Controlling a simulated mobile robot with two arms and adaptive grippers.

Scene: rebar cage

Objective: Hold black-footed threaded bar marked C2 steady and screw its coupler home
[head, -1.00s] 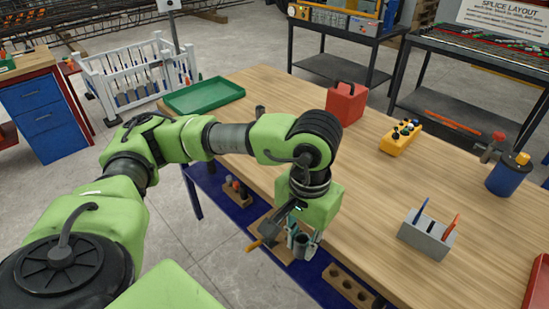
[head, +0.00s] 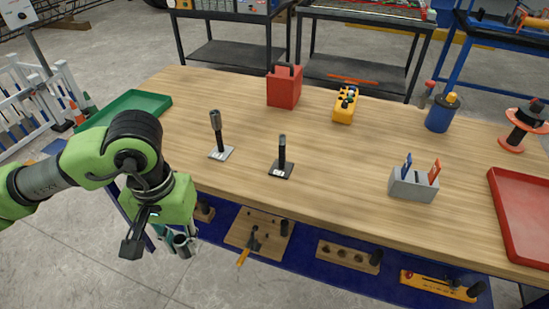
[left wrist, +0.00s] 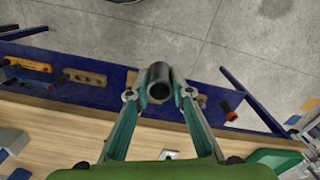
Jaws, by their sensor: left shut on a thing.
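A black-footed threaded bar (head: 282,152) stands upright on the wooden table; its foot has a small pale label that I cannot read. No coupler shows on its top. My left gripper (head: 182,246) is off the table's front edge, left of the bar and apart from it. It is shut on a grey, hollow, tube-shaped coupler (head: 181,240). In the left wrist view, the coupler (left wrist: 159,84) sits between the fingertips (left wrist: 160,92) with its open end showing. My right gripper is in neither view.
A pale-footed bar (head: 217,132) with a thicker top stands left of the black-footed one. A red box (head: 284,88), yellow block (head: 345,105), grey holder (head: 412,186), green tray (head: 135,106) and red tray (head: 523,215) are around. A blue lower shelf (head: 315,272) holds wooden blocks.

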